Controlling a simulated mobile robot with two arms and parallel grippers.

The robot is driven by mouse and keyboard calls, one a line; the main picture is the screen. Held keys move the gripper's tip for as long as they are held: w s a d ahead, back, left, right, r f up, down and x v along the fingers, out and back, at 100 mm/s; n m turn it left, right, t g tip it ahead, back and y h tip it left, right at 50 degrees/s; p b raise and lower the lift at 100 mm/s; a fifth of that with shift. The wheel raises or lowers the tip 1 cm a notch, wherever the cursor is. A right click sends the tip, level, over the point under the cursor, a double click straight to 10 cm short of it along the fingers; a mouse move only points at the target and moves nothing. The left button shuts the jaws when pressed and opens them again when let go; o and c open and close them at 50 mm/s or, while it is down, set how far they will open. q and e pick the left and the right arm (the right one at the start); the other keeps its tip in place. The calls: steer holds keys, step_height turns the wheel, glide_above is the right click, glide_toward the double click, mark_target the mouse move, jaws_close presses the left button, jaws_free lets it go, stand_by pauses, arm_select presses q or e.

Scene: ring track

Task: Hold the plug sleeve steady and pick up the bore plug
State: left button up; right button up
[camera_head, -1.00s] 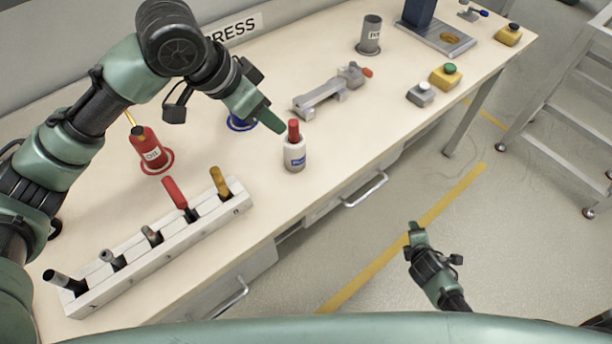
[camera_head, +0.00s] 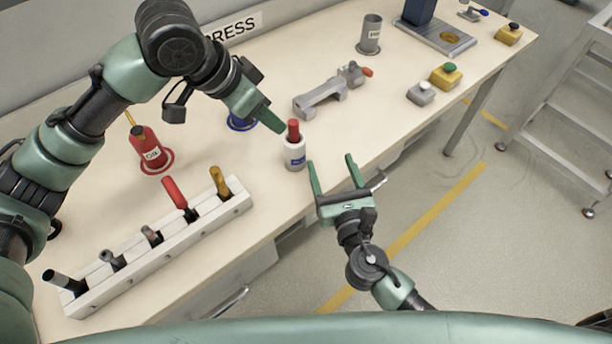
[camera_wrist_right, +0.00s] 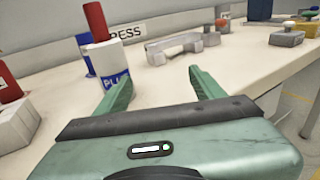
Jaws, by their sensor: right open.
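My left gripper (camera_head: 272,122) reaches in from the upper left, a green finger at the sleeve's upper left side. Whether it grips the sleeve is not clear. My right gripper (camera_head: 331,172) is open and empty, right of the sleeve and apart from it, with its fingers (camera_wrist_right: 160,90) pointing toward the table.
A white rack (camera_head: 165,250) with several tools stands at the front left. A red oil can (camera_head: 147,148) is behind it. A grey clamp fixture (camera_head: 325,95) lies behind the sleeve. Button boxes (camera_head: 421,94) are to the right. Table space around the sleeve is mostly clear.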

mark_target(298, 161)
steer(key=a, duration=0.2)
steer(key=s+a+n+y, duration=0.1)
steer(key=s+a+y, duration=0.1)
steer(key=a, duration=0.1)
steer(key=shift+s+a+r+n, duration=0.2)
steer(key=shift+a+r+n, duration=0.1)
steer(key=shift+w+a, duration=0.15)
steer(key=shift+a, duration=0.1)
steer(key=shift+x, duration=3.6)
